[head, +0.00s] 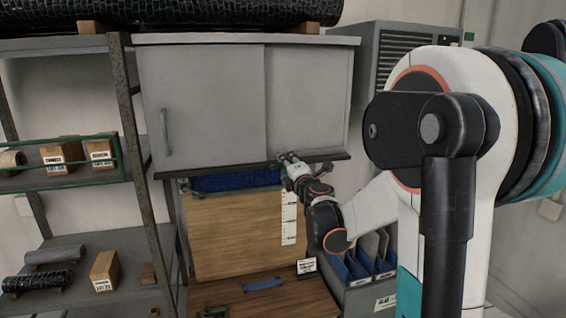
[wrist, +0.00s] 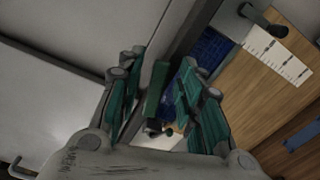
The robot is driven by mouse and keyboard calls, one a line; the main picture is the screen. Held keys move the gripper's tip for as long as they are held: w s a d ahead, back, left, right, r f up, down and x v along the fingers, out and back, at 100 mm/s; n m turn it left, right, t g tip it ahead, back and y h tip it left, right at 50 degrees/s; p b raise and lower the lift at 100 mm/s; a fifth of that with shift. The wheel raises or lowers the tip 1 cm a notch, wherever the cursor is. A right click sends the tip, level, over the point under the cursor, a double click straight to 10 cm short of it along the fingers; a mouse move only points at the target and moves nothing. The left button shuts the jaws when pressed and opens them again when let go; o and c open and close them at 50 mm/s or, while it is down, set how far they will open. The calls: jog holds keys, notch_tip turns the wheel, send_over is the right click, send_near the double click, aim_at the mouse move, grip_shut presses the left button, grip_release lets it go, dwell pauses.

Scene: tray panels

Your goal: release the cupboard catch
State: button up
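The grey cupboard (head: 205,105) has two sliding doors and a bar handle (head: 165,132) on its left door; both doors look shut. My gripper (head: 287,159) is at the cupboard's dark lower ledge, right of the middle. In the wrist view my gripper (wrist: 160,66) is open, its teal-padded fingers apart on both sides of a small green piece (wrist: 156,82) at the ledge. This piece may be the catch; I cannot tell for sure. I see no clear contact between it and the fingers. In the head view my gripper mostly hides that spot.
A wooden board (head: 235,235) and a white measuring strip (head: 289,218) are below the cupboard. Left is a shelf rack (head: 142,170) with boxes and rolls. A bin of blue folders (head: 368,290) stands lower right. A grey louvred unit (head: 365,50) is beside the cupboard.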

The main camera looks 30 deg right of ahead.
jog(key=shift+s+r, duration=0.1)
jog(key=shift+s, duration=0.15)
jog(key=shift+w, duration=0.1)
grip_shut()
jog(key=m+b, duration=0.1)
jog(key=f+m+b, duration=0.1)
jog(key=m+b, duration=0.1)
jog(key=shift+d+f, duration=0.1)
jog(key=shift+f, duration=0.15)
grip_release()
